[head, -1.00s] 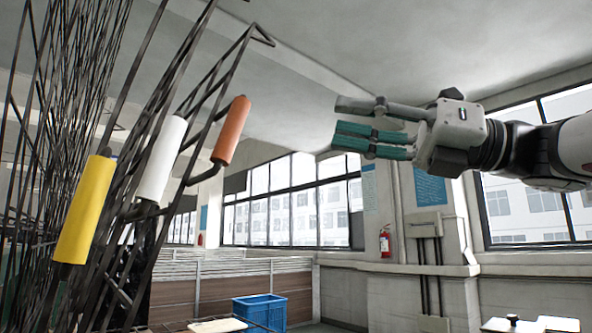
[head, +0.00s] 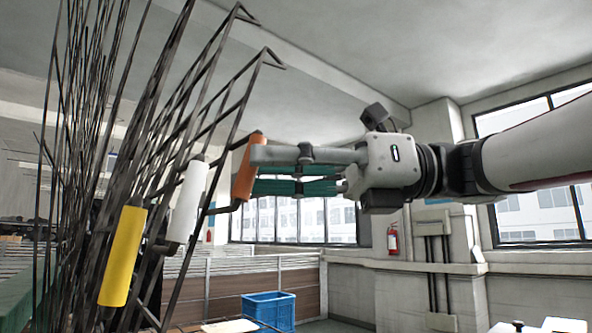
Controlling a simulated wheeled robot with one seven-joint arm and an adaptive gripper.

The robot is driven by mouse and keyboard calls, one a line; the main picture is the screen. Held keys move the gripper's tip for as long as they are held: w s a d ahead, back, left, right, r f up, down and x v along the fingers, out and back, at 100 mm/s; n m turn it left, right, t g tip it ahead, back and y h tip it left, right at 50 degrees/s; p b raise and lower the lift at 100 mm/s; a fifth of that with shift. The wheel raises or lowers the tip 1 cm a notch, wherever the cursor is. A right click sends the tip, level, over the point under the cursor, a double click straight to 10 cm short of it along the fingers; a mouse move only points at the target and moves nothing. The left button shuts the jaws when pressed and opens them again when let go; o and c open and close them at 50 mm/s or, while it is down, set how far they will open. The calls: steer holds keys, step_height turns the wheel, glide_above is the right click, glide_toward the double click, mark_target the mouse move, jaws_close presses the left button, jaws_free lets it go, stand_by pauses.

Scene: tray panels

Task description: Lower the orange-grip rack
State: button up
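The orange grip (head: 245,172) is a tilted cylinder on the foremost dark wire rack (head: 215,125), in the head view left of centre. My gripper (head: 258,170) reaches in from the right at the grip's height. Its grey finger overlaps the grip's right part in front. Its teal finger parts end at the grip's right edge, seemingly behind it. A gap shows between the fingers, so it looks open around the grip. Contact cannot be made out. The rack stands raised, leaning up and right.
A white grip (head: 188,202) and a yellow grip (head: 122,256) sit on neighbouring racks to the left, close by. Several wire racks crowd the left side. A blue crate (head: 270,311) stands low behind. The space below my gripper looks clear.

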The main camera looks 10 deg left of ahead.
mark_target(247, 184)
steer(key=shift+p+x, duration=0.4)
steer(key=shift+x, duration=1.15)
jaws_close()
